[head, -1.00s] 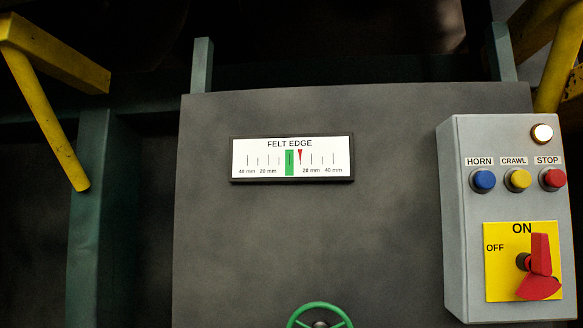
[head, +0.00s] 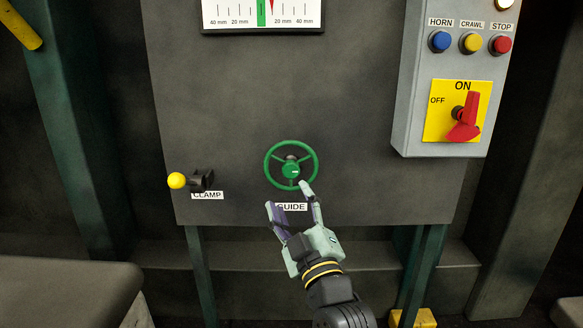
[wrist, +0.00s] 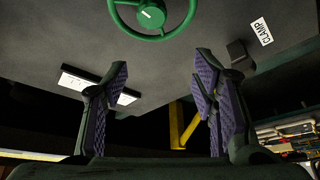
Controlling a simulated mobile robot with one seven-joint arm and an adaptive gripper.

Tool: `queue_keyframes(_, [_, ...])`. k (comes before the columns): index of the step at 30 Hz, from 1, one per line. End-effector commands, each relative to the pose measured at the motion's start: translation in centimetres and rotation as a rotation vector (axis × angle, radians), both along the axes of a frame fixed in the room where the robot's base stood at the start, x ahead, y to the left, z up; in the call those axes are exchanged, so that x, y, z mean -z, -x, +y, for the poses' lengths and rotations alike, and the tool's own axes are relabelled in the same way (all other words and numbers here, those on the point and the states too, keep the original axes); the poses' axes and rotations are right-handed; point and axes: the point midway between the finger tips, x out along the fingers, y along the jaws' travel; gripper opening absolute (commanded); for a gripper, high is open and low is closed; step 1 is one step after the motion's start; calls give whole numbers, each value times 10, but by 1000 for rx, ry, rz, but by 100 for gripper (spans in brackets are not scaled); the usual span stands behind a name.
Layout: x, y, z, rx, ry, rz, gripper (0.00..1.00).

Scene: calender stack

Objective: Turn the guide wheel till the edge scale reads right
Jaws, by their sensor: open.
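The green guide wheel (head: 291,165) has three spokes and sits on the dark panel above a GUIDE label (head: 292,207). My gripper (head: 287,196) is open, with its fingertips just below the wheel's lower rim in the head view. They overlap the GUIDE label; touch cannot be judged. In the wrist view the wheel (wrist: 152,15) is at the top edge, partly cut off, beyond my open, empty fingers (wrist: 160,62). The edge scale (head: 284,24) is cut off at the top of the head view. Its red pointer (head: 271,5) stands just right of the green band (head: 261,13).
A yellow-knobbed clamp lever (head: 178,181) juts out left of the wheel, above its CLAMP label. A grey control box (head: 412,110) stands at upper right with blue, yellow and red buttons and a red switch (head: 468,118) turned to ON. The panel between them is clear.

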Motion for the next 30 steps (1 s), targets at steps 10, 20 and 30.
queue_keyframes(10, [6,-23,-23,52,53,43,53])
queue_keyframes(20, [-12,-79,-6,53,53,40,53])
queue_keyframes(30, [-15,-101,-1,55,53,40,53])
